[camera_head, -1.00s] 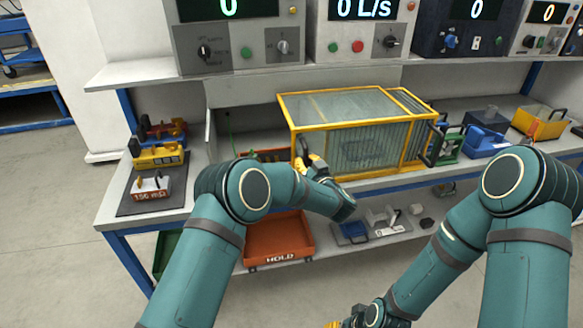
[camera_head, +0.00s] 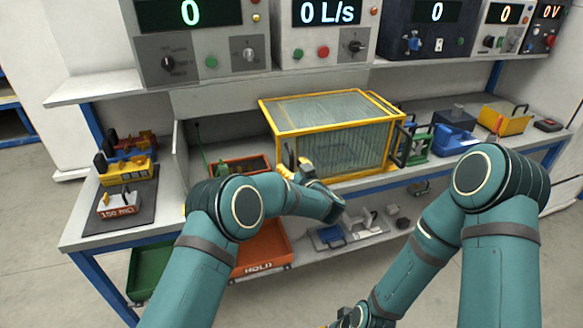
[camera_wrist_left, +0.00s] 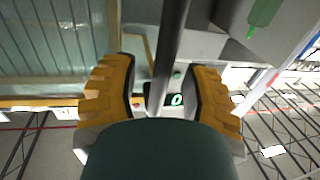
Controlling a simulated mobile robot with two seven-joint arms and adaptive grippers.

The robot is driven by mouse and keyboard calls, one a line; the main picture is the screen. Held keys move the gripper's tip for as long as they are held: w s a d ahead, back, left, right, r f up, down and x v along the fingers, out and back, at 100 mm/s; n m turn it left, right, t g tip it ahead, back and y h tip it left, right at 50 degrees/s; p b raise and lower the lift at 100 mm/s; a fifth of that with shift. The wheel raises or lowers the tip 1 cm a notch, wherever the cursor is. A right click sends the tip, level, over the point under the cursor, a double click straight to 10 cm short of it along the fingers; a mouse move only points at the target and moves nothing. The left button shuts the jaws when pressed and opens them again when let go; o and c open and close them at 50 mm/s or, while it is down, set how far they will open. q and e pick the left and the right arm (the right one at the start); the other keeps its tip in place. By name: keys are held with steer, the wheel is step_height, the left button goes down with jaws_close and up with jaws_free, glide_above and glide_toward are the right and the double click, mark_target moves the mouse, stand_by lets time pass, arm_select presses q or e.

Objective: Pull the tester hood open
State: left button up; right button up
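The tester hood (camera_head: 335,110) is a long box of clear panels in a yellow frame on the bench. Its panels fill the left of the left wrist view (camera_wrist_left: 50,45). A dark bar handle (camera_head: 288,155) stands at its left end. My left gripper (camera_head: 297,168) is at that handle. In the left wrist view the handle's grey bar (camera_wrist_left: 171,50) runs between my yellow fingers (camera_wrist_left: 160,85), with a visible gap, so the gripper is open around it.
A red tray (camera_head: 262,172) lies left of the hood. A black mat (camera_head: 92,218) with meters lies at the bench's left end. Blue (camera_head: 447,147) and yellow (camera_head: 500,128) boxes stand right of the hood. An instrument shelf (camera_head: 85,92) runs above; an orange HOLD bin (camera_head: 275,235) is below.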

arm_select(q)
steer(key=v, duration=1.2)
stand_by(0.4)
steer(key=s+a+f+m+g+h, duration=0.2)
steer(key=s+a+f+g+h, duration=0.15)
steer(key=a+f+h, duration=0.35)
steer(key=s+a+f+m+g+h, duration=0.2)
steer(key=s+a+f, duration=0.2)
steer(key=f, duration=0.6)
steer(key=s+a+f+g+h, duration=0.1)
steer(key=s+a+f+g, duration=0.1)
steer(key=s, duration=0.5)
steer(key=s+a+f+g+h, duration=0.1)
steer(key=s+g, duration=0.3)
steer(key=s, duration=0.4)
steer(key=s+a+f+g+h, duration=0.1)
steer(key=s+a+f+g, duration=0.1)
steer(key=s, duration=0.5)
steer(key=shift+s+a+f+g, duration=0.35)
steer(key=shift+a+g, duration=0.1)
steer(key=shift+a, duration=0.3)
